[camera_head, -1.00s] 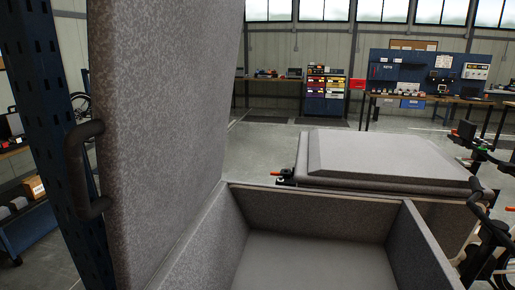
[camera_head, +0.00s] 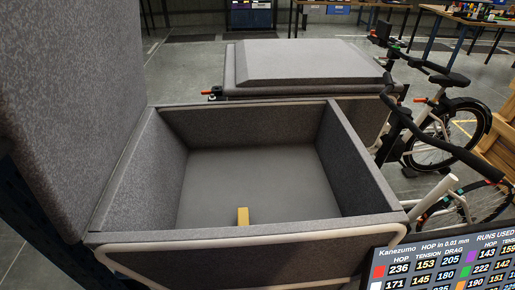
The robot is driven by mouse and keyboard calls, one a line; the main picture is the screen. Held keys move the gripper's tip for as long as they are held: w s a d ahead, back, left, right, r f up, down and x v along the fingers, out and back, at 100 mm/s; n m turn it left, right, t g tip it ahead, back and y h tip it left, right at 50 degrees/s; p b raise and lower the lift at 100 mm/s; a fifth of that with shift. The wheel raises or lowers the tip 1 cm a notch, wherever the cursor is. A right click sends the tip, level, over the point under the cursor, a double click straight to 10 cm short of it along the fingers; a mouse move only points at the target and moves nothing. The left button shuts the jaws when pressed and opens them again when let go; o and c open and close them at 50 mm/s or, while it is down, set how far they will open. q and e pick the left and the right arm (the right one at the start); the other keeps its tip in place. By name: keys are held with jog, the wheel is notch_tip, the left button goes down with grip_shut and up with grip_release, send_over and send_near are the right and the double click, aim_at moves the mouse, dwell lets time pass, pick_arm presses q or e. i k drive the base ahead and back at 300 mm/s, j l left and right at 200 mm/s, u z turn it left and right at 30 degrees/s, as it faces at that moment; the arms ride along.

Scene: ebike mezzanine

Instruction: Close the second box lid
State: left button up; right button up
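An open grey cargo box (camera_head: 250,239) stands right in front of me. Its lid (camera_head: 70,100) stands up, hinged along the box's left side, and its top runs out of the picture. A small yellow block (camera_head: 243,216) is inside the box against the near wall. A second grey box behind it has its lid (camera_head: 300,62) shut. Neither of my grippers shows in the head view.
Bikes with black handlebars (camera_head: 440,140) stand close on the right. A screen with numbers (camera_head: 440,268) fills the lower right corner. Wooden crates (camera_head: 497,140) are at the right edge. Workbenches stand at the back, with open floor (camera_head: 190,65) before them.

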aim_at(73, 92)
jog(key=u, duration=1.5)
